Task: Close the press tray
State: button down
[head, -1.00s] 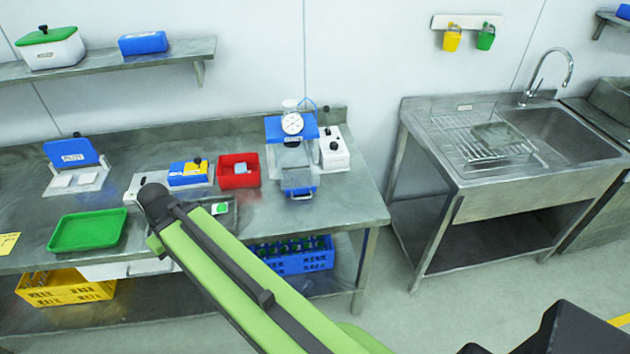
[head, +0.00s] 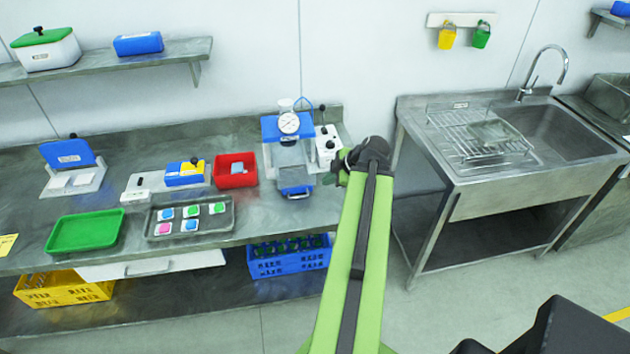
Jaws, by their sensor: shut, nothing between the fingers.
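The press (head: 286,128) stands on the steel bench, with a blue top, a round dial gauge and a clear-looking front. Its blue-edged tray (head: 296,190) is at its foot, jutting out toward the bench's front edge, with a small handle at its front. My gripper (head: 332,177) is just right of the tray, small and partly hidden by the dark end of my arm. It looks shut and empty, and apart from the tray handle.
A white box with black knobs (head: 327,146) stands right of the press. A red bin (head: 236,170) and a grey tray of coloured pieces (head: 190,219) lie to the left. A sink (head: 565,135) stands further right, across a floor gap.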

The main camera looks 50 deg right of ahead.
jog(key=b, duration=0.8)
send_near(305, 185)
jog(key=f, duration=0.1)
jog(key=a+f, duration=0.1)
jog(key=f, duration=0.1)
jog(key=a+f, duration=0.1)
jog(key=shift+s+a+f, duration=0.2)
jog(key=shift+s+f, duration=0.05)
jog(key=w+d, duration=0.2)
jog(key=shift+w+d+r, duration=0.15)
jog(key=shift+w+r, duration=0.2)
jog(key=shift+w, duration=0.05)
jog(key=shift+w+d, duration=0.1)
jog(key=shift+w, duration=0.1)
jog(key=w+d, duration=0.3)
jog(key=w, duration=0.1)
jog(key=w+d, duration=0.7)
jog(key=w, duration=0.1)
jog(key=shift+w+d, duration=0.2)
jog(key=shift+d, duration=0.05)
jog(key=shift+w+d+r, duration=0.1)
